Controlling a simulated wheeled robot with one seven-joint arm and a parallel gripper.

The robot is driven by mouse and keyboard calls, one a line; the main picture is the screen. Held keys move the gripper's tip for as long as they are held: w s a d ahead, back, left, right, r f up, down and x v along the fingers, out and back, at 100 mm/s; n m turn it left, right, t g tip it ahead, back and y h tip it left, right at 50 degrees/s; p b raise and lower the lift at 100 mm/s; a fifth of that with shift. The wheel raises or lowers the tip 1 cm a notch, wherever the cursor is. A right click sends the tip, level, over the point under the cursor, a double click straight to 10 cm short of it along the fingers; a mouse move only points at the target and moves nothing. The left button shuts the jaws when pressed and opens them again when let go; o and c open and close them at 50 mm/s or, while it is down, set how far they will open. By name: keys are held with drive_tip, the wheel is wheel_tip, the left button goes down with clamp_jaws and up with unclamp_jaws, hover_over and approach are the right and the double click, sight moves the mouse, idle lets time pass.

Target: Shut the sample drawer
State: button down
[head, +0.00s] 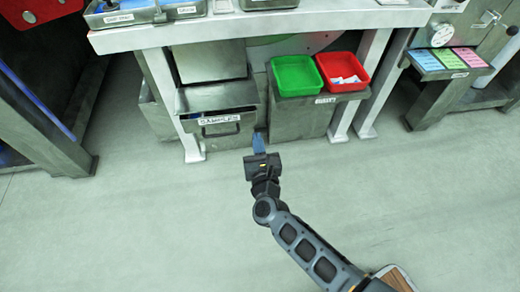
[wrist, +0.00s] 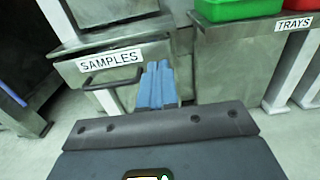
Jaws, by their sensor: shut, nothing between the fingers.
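The sample drawer (head: 217,120) is a grey metal drawer under the bench, standing partly open, with its inside showing from above. Its front carries a white SAMPLES label and a dark bar handle; in the wrist view the drawer front (wrist: 90,75) is at the upper left. My gripper (head: 258,142) has blue fingers and is in front of the drawer's right side. It also shows in the wrist view (wrist: 157,85), where the fingers are shut together, empty, and cover the right end of the drawer front. I cannot tell whether they touch it.
A green tray (head: 296,75) and a red tray (head: 342,71) sit on a grey cabinet labelled TRAYS, right of the drawer. White bench legs (head: 373,85) stand beside it. A side table (head: 447,65) with coloured cards is at the right. The floor in front is clear.

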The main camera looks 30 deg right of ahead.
sight(251, 113)
drive_tip(key=b+x, duration=0.1)
drive_tip(key=x, duration=0.7)
drive_tip(key=shift+w, duration=0.25)
drive_tip(key=shift+f, duration=0.1)
